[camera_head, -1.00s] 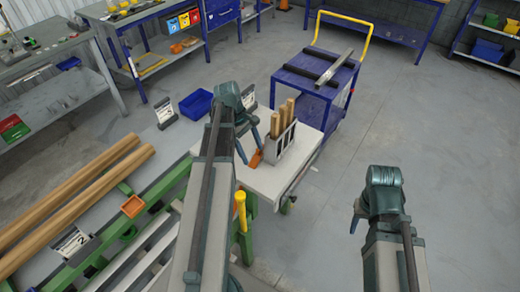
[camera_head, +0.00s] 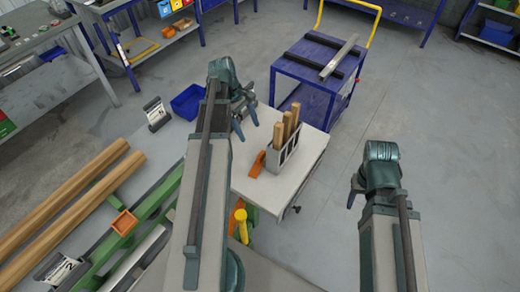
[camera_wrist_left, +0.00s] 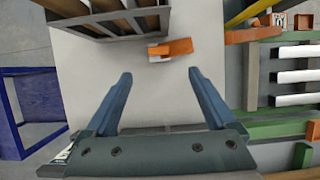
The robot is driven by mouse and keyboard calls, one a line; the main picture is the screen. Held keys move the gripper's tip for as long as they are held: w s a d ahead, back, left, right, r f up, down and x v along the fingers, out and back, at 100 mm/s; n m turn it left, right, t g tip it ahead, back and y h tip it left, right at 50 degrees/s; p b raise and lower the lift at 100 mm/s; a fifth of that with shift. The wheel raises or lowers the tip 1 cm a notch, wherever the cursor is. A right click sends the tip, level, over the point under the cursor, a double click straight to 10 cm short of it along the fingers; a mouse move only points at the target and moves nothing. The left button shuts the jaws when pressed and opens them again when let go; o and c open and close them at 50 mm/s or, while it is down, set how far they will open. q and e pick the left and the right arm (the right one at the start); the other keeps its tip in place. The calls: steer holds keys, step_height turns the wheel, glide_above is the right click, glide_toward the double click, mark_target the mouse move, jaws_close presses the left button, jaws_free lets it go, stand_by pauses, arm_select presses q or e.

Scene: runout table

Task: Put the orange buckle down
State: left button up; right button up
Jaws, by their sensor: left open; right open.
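The orange buckle (camera_head: 258,165) sits on the pale tabletop (camera_head: 262,195), close beside the left side of the grey slotted rack (camera_head: 284,155). In the left wrist view the buckle (camera_wrist_left: 178,47) lies just beyond my fingertips, near the rack (camera_wrist_left: 110,20). I cannot tell if it touches the rack. My left gripper (camera_head: 246,122) is open and empty, apart from the buckle and behind it in the head view. Its two spread fingers (camera_wrist_left: 160,73) also show in the wrist view. My right gripper (camera_head: 353,192) is open over the floor at the right, far from the buckle.
Wooden pieces (camera_head: 287,124) stand in the rack. A blue bin (camera_head: 188,102) is behind left. A blue trolley (camera_head: 312,72) stands beyond the table. Tabletop in front of the buckle is clear.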

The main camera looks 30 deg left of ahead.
mark_target(261, 154)
arm_select(q)
steer(key=b+x, duration=0.7)
steer(key=x, duration=0.1)
steer(key=shift+f+b, duration=0.1)
steer(key=shift+b, duration=0.25)
steer(key=shift+d+f, duration=0.1)
steer(key=shift+f, duration=0.05)
steer(key=shift+f, duration=0.1)
steer(key=b+x, duration=0.5)
steer(key=shift+w, duration=0.1)
steer(key=shift+c, duration=0.2)
jaws_close()
